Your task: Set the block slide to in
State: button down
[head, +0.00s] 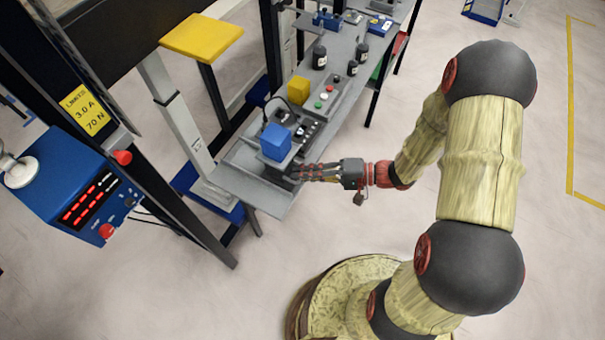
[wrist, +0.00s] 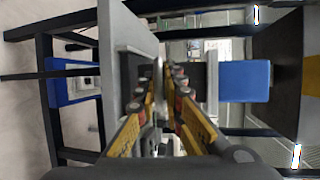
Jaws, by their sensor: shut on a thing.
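The block slide (head: 279,161) is a grey unit near the close end of the grey bench, with a blue block (head: 276,141) on top. In the wrist view the blue block (wrist: 245,81) is to the right of the fingers, beside a light grey plate (wrist: 212,88). My gripper (head: 294,172) reaches in from the right, low at the slide's front, below the block. In the wrist view its fingers (wrist: 160,88) close around a narrow grey part of the slide. The fingers hide most of that part, and the slide's in or out marks cannot be read.
Dark bottles (head: 319,57) stand farther along the bench. A blue power unit (head: 75,190) is at left. The floor right of the bench is open.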

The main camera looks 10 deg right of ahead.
jog(key=shift+f, duration=0.25)
jog(key=w+a+b, duration=0.1)
jog(key=w+a, duration=0.1)
jog(key=a, duration=0.1)
jog(key=w+a+b, duration=0.1)
jog(key=w+a, duration=0.2)
jog(key=a, duration=0.1)
jog(key=w+a+b, duration=0.1)
jog(key=w+a, duration=0.2)
jog(key=a, duration=0.1)
jog(key=shift+w+f, duration=0.1)
jog(key=shift+w, duration=0.15)
jog(key=c, duration=2.1)
grip_release()
jog(key=shift+w+a, duration=0.15)
jog(key=shift+c, duration=0.2)
jog(key=shift+o, duration=0.8)
jog(key=shift+r, duration=0.2)
